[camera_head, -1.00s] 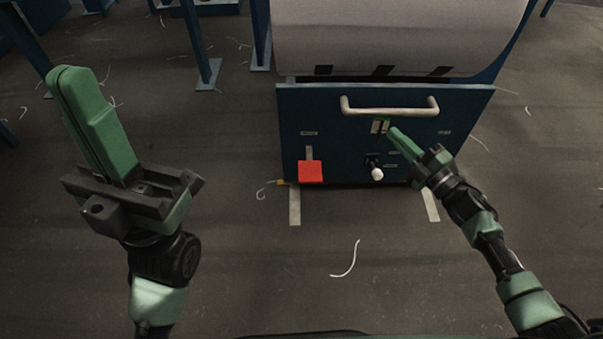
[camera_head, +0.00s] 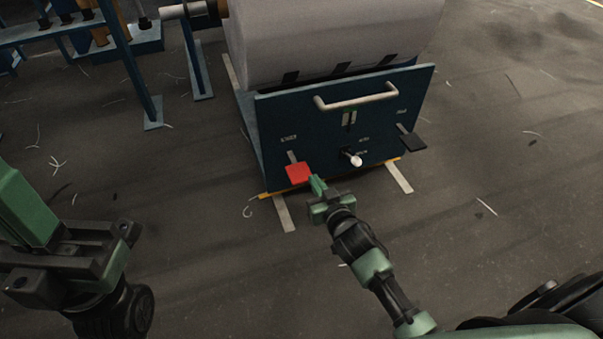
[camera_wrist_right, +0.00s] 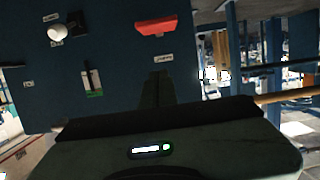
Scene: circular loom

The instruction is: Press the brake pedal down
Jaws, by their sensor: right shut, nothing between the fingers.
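A red pedal (camera_head: 299,173) sticks out low on the left of the blue machine panel (camera_head: 275,120). A black pedal (camera_head: 413,142) is at the panel's right; I cannot read which label says brake. My right gripper (camera_head: 316,184) is shut and empty, its tips just right of the red pedal in the head view. In the right wrist view the red pedal (camera_wrist_right: 156,26) lies beyond the shut fingers (camera_wrist_right: 158,86), with a gap in the picture; contact cannot be told. My left gripper (camera_head: 22,200) is shut, partly cut off at the left edge.
A metal handle bar (camera_head: 357,102) and a white-knobbed lever (camera_head: 353,158) are on the panel, the lever to the right of the red pedal. A large grey roll (camera_head: 330,40) sits above. Blue frame posts stand at left. The front floor is open.

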